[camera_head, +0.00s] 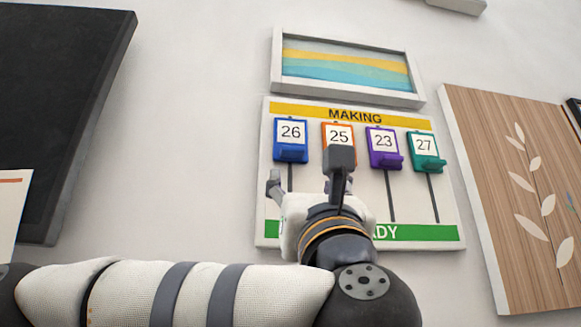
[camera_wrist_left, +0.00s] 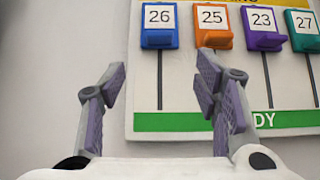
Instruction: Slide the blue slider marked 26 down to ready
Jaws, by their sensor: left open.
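The blue slider marked 26 (camera_head: 290,141) sits at the top of its vertical slot, just under the yellow MAKING band, at the left end of the row. It also shows in the left wrist view (camera_wrist_left: 159,25). The white board (camera_head: 271,205) has a green READY band along its bottom, partly hidden by my arm. My left gripper (camera_head: 306,172) is in front of the board, below and right of the blue slider. In the left wrist view its fingers (camera_wrist_left: 160,85) are spread, with nothing between them, below the blue slider. My right gripper is not in view.
An orange slider 25 (camera_wrist_left: 212,26), a purple slider 23 (camera_head: 384,148) and a teal slider 27 (camera_head: 426,152) are also at the top of their slots. A framed picture (camera_head: 345,98) hangs above. A black panel (camera_head: 55,110) and wooden panel (camera_head: 510,190) flank the board.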

